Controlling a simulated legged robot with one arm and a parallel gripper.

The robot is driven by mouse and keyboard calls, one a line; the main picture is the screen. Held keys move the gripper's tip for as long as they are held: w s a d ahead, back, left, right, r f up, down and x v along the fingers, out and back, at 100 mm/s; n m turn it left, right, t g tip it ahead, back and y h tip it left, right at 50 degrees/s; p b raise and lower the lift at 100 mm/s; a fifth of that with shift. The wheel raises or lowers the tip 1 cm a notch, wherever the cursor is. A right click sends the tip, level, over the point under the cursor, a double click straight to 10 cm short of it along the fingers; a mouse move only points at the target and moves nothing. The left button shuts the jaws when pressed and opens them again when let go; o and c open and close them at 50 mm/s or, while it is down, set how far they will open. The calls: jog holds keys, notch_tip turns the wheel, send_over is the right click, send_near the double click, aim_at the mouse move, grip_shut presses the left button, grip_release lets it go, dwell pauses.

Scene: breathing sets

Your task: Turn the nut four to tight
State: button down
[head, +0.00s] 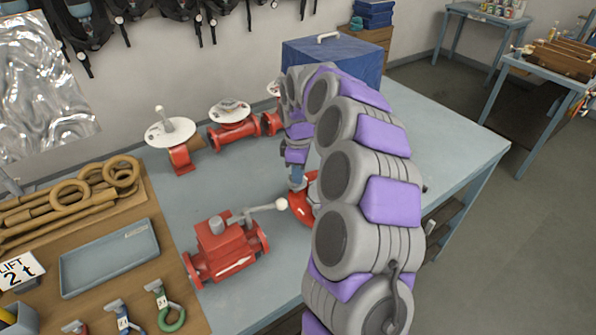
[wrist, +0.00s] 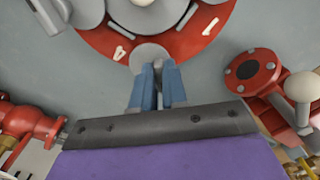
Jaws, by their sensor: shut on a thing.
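A red round flange (wrist: 95,40) marked with white figures 4 and 1 fills the top of the wrist view, with grey round parts on it. In the head view the red flange (head: 301,207) is mostly hidden behind my arm. My gripper (wrist: 158,68) has its blue fingers close together at the flange's lower edge, shut on the nut at a grey round seat (wrist: 149,55) between the figures 4 and 1. The fingers hide the nut itself. In the head view my gripper (head: 297,176) points down at the flange.
A red valve with a white-knobbed lever (head: 225,250) stands left of the flange on the blue-grey table (head: 460,150). More red valves (head: 235,130) stand behind. A blue tray (head: 110,258) lies at left, and a blue box (head: 350,60) at the back. Table at right is clear.

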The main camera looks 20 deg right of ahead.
jog(key=shift+w+a+r, duration=0.1)
jog(key=shift+w+a, duration=0.15)
jog(key=shift+r+m+p, duration=0.1)
jog(key=shift+m+p, duration=0.2)
jog(key=m+p, duration=0.1)
jog(key=m, duration=0.1)
jog(key=shift+m+p, duration=0.3)
jog(key=shift+m, duration=0.1)
jog(key=m+p, duration=0.2)
jog(key=m, duration=0.2)
jog(key=shift+m, duration=0.3)
jog(key=m+p, duration=0.1)
jog(key=m, duration=0.3)
jog(key=shift+m, duration=0.3)
jog(key=m+p, duration=0.1)
jog(key=m, duration=0.3)
jog(key=shift+m+p, duration=0.35)
jog(key=shift+m, duration=0.05)
jog(key=shift+a, duration=0.1)
